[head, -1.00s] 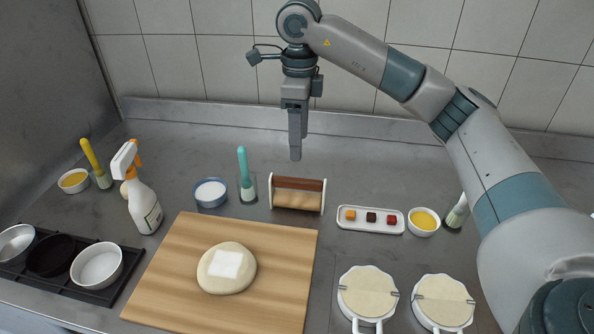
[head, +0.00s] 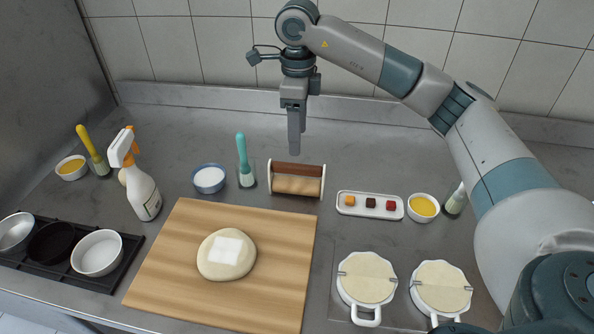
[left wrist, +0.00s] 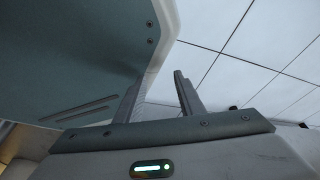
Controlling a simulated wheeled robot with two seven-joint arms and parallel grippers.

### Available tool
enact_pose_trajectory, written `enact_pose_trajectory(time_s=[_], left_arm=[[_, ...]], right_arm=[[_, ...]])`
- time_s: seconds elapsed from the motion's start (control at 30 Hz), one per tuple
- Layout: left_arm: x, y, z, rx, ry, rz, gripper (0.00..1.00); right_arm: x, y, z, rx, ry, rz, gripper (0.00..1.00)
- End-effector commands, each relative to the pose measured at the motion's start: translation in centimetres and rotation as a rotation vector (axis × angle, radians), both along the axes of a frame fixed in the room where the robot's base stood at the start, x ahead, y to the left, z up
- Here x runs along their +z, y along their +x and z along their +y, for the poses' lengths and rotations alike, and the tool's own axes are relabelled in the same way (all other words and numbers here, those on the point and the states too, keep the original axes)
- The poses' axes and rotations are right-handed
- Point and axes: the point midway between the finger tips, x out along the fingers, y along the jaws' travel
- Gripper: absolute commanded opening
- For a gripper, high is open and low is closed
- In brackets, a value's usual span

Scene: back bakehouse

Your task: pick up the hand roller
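The hand roller (head: 297,186) stands on the steel counter behind the cutting board. It has a dark brown top bar, a pale wooden roller below it and white end plates. My right gripper (head: 295,151) points down above the roller in the head view, its tips apart from the top bar. Its fingers are seen edge-on, so I cannot tell whether they are open. My left gripper (left wrist: 158,78) shows only in the left wrist view, with its two fingers apart and nothing between them.
A green-handled brush (head: 245,163) in a glass stands close left of the roller. A white tray of small cubes (head: 343,210) is to its right. The cutting board (head: 185,265) with dough (head: 215,260) lies in front. A spray bottle (head: 145,193) stands at left.

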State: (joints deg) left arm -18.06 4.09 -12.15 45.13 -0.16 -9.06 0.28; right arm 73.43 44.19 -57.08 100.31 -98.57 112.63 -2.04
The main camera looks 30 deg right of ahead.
Motion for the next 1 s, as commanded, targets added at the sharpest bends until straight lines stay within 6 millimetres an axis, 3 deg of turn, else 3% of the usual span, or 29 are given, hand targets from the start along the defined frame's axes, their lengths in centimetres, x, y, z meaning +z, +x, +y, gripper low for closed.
enact_pose_trajectory(time_s=[0.3,0.5,0.7,1.0], left_arm=[[0.0,-5.5,2.3,0.005,0.039,0.131,0.35],[0.2,-8.1,3.2,0.007,0.056,0.189,0.35],[0.3,-8.9,3.5,0.008,0.062,0.209,0.35],[0.3,-8.9,3.5,0.008,0.062,0.209,0.35]], right_arm=[[-4.5,-0.1,0.0,-0.002,0.0,0.003,0.58],[-7.1,-0.1,0.0,-0.001,0.0,0.003,0.58],[-8.4,-0.1,0.0,-0.001,0.0,0.0,0.58],[-8.5,-0.1,0.0,-0.001,0.0,0.0,0.58]])
